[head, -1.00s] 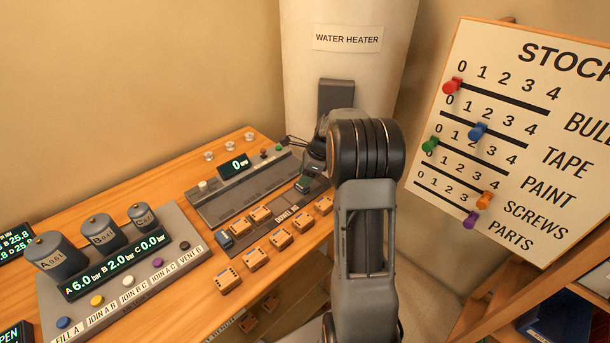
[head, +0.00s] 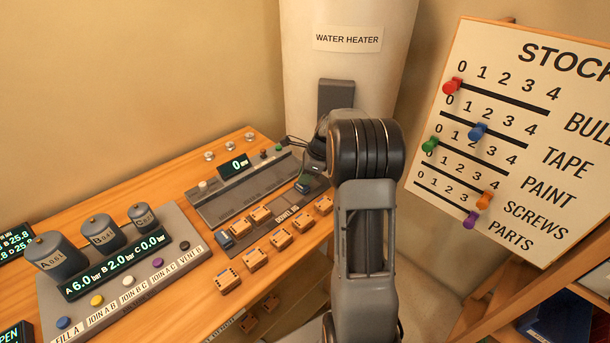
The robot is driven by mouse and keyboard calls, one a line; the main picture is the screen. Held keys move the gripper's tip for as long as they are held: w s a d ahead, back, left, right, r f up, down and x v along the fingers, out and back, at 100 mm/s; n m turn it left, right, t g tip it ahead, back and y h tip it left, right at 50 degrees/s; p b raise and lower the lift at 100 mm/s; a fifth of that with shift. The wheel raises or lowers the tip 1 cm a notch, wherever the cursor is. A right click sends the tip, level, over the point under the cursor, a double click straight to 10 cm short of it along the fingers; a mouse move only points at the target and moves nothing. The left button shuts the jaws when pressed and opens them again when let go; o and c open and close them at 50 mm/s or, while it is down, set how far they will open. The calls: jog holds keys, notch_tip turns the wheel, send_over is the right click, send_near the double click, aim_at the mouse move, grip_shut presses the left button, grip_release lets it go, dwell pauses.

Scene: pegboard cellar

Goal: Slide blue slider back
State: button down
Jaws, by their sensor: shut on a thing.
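My gripper (head: 316,158) is low over the right end of the long grey gauge with the 0 mm display. My own arm hides most of it. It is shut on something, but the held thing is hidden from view. A blue peg slider (head: 478,131) sits around mark 2 of the second slot on the stock board (head: 560,130), well apart from my gripper.
The gauge (head: 240,190) and wooden blocks (head: 255,258) lie on a wooden bench (head: 85,215). A pressure panel (head: 120,265) with several canisters stands at the left. A water heater (head: 345,70) rises behind my gripper. Shelves (head: 565,310) stand at the lower right.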

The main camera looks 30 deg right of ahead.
jog(key=d+p, duration=0.1)
jog(key=d, duration=0.2)
jog(key=w+d+p, duration=0.1)
jog(key=d, duration=0.2)
jog(key=w+d+p, duration=0.1)
jog(key=d+p, duration=0.1)
jog(key=d, duration=0.1)
jog(key=shift+w, duration=0.25)
jog(key=shift+r, duration=0.1)
jog(key=c, duration=1.1)
grip_release()
jog(key=shift+d, duration=0.2)
jog(key=shift+o, duration=0.6)
jog(key=shift+a, duration=0.15)
jog(key=v, duration=1.3)
jog(key=shift+r, duration=0.35)
